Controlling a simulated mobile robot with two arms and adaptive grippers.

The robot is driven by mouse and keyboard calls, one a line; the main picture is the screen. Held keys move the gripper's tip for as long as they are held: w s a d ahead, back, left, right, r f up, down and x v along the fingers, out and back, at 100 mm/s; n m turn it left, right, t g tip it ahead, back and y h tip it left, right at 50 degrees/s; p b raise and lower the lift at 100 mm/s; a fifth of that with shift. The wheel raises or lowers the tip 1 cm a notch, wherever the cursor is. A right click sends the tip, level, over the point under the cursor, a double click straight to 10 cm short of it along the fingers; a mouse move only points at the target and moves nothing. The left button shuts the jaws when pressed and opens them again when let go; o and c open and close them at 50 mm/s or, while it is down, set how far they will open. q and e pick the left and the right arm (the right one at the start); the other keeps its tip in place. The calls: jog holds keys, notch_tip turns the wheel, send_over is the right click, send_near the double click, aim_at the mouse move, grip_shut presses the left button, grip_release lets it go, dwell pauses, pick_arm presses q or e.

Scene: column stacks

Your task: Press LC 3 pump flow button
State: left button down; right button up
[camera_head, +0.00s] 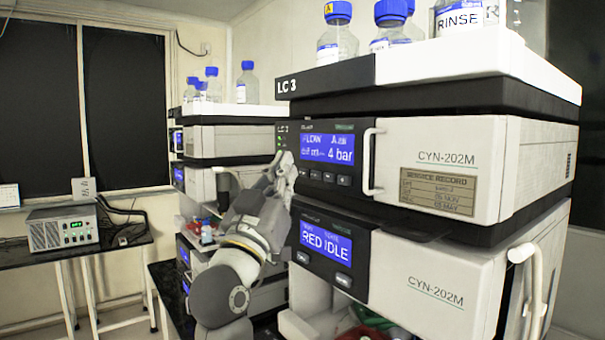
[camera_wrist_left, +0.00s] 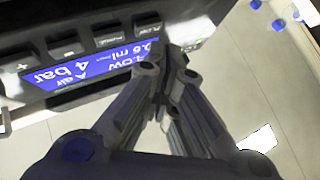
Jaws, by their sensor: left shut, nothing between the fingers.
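The LC 3 pump module (camera_head: 450,165) is the upper unit of the right-hand stack, under the "LC 3" label. Its lit blue display (camera_head: 327,148) reads "4 bar", with a row of dark buttons below. In the left wrist view the display (camera_wrist_left: 105,68) appears upside down. The flow button (camera_wrist_left: 147,28) is at the right end of the button row there, and leftmost in the head view (camera_head: 302,172). My left gripper (camera_head: 286,160) is shut and empty beside the panel's left edge. Its fingertips (camera_wrist_left: 170,55) appear close to the flow button; I cannot tell whether they touch.
A lower unit (camera_head: 430,280) showing "RED IDLE" sits beneath the pump. A vertical white handle (camera_head: 368,162) sticks out right of the pump panel. Bottles (camera_head: 338,35) stand on top. Another instrument stack (camera_head: 235,140) stands behind to the left.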

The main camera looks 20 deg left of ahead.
pick_arm(q)
jog(key=shift+w+d, duration=0.2)
jog(key=shift+w, duration=0.1)
jog(key=shift+w+d, duration=0.2)
jog(key=shift+w, duration=0.15)
dwell(0.7)
jog(key=shift+s+a, duration=0.45)
jog(key=shift+s, duration=0.25)
jog(key=s, duration=0.1)
jog(key=s+a, duration=0.1)
jog(key=s, duration=0.1)
jog(key=s+a+p, duration=0.1)
jog(key=shift+s+a, duration=0.2)
jog(key=shift+a, duration=0.05)
dwell(0.4)
jog(key=shift+w+f, duration=0.1)
dwell(0.5)
